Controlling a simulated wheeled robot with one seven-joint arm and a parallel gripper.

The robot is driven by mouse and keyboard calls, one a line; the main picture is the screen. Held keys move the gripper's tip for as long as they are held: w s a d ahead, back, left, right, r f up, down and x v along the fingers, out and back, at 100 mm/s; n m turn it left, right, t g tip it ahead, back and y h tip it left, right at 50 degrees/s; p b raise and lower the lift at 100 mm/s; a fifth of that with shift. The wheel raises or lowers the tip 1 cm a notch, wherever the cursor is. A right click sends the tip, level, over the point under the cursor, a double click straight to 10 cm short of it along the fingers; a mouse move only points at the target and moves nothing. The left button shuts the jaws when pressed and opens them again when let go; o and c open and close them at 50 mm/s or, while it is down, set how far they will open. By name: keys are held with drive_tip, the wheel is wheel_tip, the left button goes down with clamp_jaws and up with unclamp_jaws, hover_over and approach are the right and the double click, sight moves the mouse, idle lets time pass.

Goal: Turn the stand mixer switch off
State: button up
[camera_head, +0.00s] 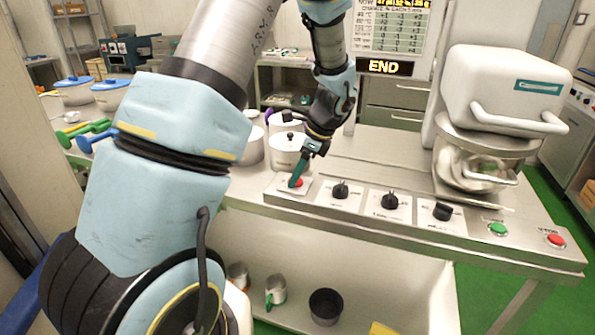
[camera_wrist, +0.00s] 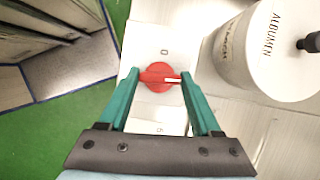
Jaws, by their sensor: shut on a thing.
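The stand mixer (camera_head: 500,100), white with a steel bowl, stands at the right of the steel counter. A red rotary switch (camera_wrist: 160,77) on a white plate shows in the wrist view, between my gripper's green fingers. Its white pointer lies crosswise, toward the right; a "0" is printed above it and another mark below. In the head view the red switch (camera_head: 296,183) is at the left end of the control row, partly hidden by my gripper (camera_head: 297,178). My gripper (camera_wrist: 162,80) is shut on the switch, with a finger at each side.
Several black knobs (camera_head: 390,201), a green button (camera_head: 498,229) and a red button (camera_head: 556,240) continue the row to the right. A white canister (camera_wrist: 265,50) labelled ALBUMEN stands close beside the switch. A display (camera_head: 384,67) reads END.

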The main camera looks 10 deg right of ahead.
drive_tip(key=n+p, duration=0.1)
drive_tip(key=n, duration=0.1)
drive_tip(key=n+g, duration=0.1)
drive_tip(key=n, duration=0.1)
drive_tip(key=shift+w+g+y+p, duration=0.15)
drive_tip(key=shift+g+y+p, duration=0.15)
drive_tip(key=shift+p, duration=0.05)
drive_tip(key=n, duration=0.2)
drive_tip(key=n+g+p, duration=0.1)
drive_tip(key=n, duration=0.1)
drive_tip(key=shift+w+n+g, duration=0.15)
drive_tip(key=shift+n+g, duration=0.15)
drive_tip(key=shift+n, duration=0.1)
drive_tip(key=n+g+h, duration=0.1)
drive_tip(key=n, duration=0.3)
drive_tip(key=shift+w+a+n+g+h, duration=0.1)
drive_tip(key=shift+n+g+h, duration=0.55)
drive_tip(key=shift+n, duration=1.15)
drive_tip(key=o, duration=1.4)
drive_tip(key=b+v, duration=0.2)
drive_tip(key=v, duration=0.8)
drive_tip(key=shift+w+r+b, duration=0.2)
drive_tip(key=shift+r+b, duration=0.15)
drive_tip(key=shift+r, duration=0.05)
